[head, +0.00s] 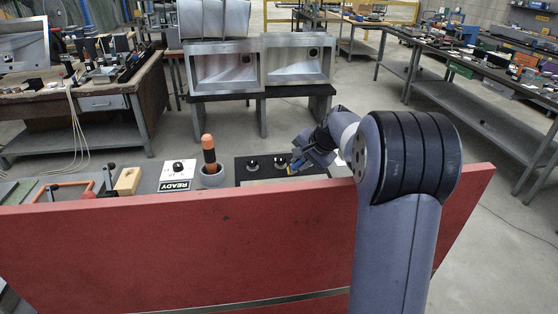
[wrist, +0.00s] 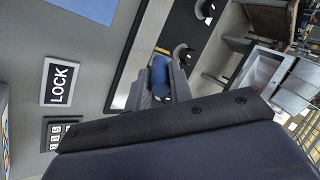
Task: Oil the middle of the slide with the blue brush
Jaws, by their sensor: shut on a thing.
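My gripper (head: 298,163) is over the right part of a black panel (head: 243,172), beyond the red board. In the wrist view its fingers (wrist: 165,84) are shut on the blue brush (wrist: 160,68), whose blue part shows between them. A small yellow and blue bit of it shows below the gripper in the head view. A pale strip (wrist: 128,62) along the panel's edge may be the slide; I cannot tell for sure. The brush is in front of the panel in the wrist view; whether its tip touches anything is hidden.
Two dark knobs (head: 252,165) stand on the panel. A LOCK sign (wrist: 58,82) shows in the wrist view. The tall red board (head: 190,250) blocks the near side.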

